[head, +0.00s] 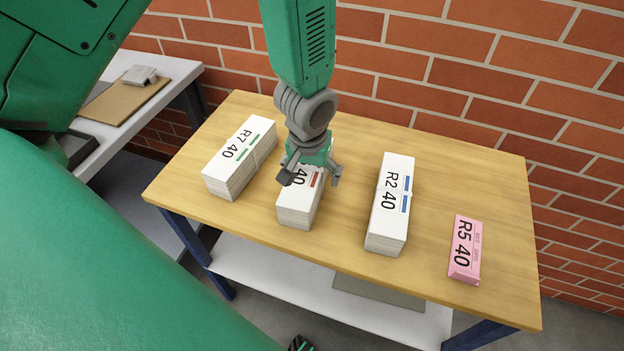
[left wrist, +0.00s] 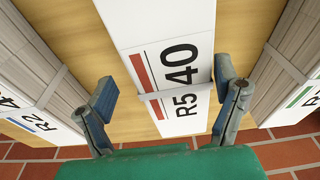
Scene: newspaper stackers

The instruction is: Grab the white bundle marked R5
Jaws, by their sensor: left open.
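The white bundle marked R5 40 (left wrist: 170,60), with red bars and a grey strap, fills the middle of the left wrist view. In the head view the white bundle (head: 296,215) lies on the wooden table, and my gripper covers part of its label. My left gripper (head: 311,180) is open above it. In the left wrist view the fingers of my left gripper (left wrist: 166,88) are spread to either side of the bundle, with no clear contact. My right gripper is not in view.
A white R7 bundle (head: 240,155) is left of the gripper, and a white R2 bundle (head: 388,215) is right. A pink bundle also marked R5 40 (head: 466,250) lies at the table's (head: 360,140) right end. A brick wall (head: 480,75) stands behind.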

